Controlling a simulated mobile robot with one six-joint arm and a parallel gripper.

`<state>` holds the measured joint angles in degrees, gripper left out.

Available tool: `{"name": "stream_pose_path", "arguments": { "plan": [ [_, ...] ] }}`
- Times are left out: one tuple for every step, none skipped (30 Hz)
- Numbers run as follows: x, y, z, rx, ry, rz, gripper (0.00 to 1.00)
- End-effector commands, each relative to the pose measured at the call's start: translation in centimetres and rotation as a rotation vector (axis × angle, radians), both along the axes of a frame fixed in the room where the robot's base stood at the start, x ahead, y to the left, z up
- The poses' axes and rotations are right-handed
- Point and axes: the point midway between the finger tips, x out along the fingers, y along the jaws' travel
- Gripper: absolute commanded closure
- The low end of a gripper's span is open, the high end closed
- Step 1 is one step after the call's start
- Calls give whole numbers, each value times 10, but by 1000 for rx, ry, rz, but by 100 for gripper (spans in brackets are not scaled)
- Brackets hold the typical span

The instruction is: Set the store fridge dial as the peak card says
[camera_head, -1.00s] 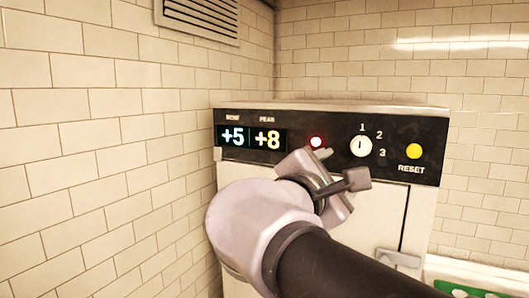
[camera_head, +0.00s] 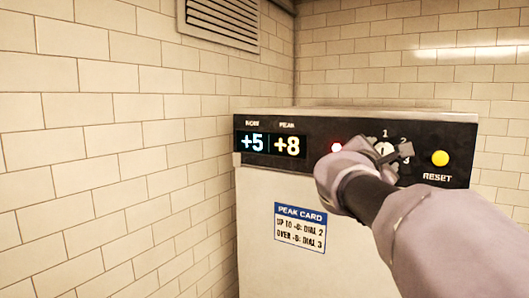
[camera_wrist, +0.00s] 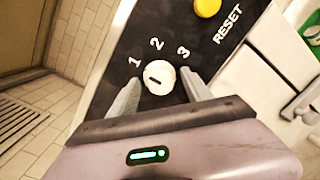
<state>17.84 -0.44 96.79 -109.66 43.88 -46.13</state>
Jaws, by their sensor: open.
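The white dial (camera_wrist: 159,80) is on the fridge's black panel, with 1, 2 and 3 around it. Its dark mark points toward 1 in the wrist view. My gripper (camera_wrist: 160,77) is open, with one finger on each side of the dial; I cannot tell whether they touch it. In the head view my gripper (camera_head: 391,154) covers most of the dial. The peak card (camera_head: 300,228) on the fridge front (camera_head: 262,262) reads up to 8, dial 2, and over 8, dial 3; the sign before each 8 is unclear. The display (camera_head: 270,144) shows NOW +5 and PEAK +8.
A tiled wall (camera_head: 120,150) stands left of the fridge, with a vent (camera_head: 222,20) above.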

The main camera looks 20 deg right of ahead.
Motion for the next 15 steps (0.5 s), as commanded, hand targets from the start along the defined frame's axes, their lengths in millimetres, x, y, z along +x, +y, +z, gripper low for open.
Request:
{"name": "stream_pose_path", "arguments": {
  "plan": [
    [0, 0, 0, 0, 0, 0, 42],
    [0, 0, 0, 0, 0, 0, 42],
    [0, 0, 0, 0, 0, 0, 42],
    [0, 0, 0, 0, 0, 0, 44],
    [0, 0, 0, 0, 0, 0, 50],
    [0, 0, 0, 0, 0, 0, 58],
    [0, 1, 0, 0, 0, 0, 64],
    [0, 1, 0, 0, 0, 0, 70],
    [0, 1, 0, 0, 0, 0, 78],
    [0, 1, 0, 0, 0, 0, 84],
    [0, 1, 0, 0, 0, 0, 89],
    [0, 1, 0, 0, 0, 0, 97],
    [0, 1, 0, 0, 0, 0, 100],
    [0, 1, 0, 0, 0, 0, 100],
    [0, 1, 0, 0, 0, 0, 100]
  ]
}}
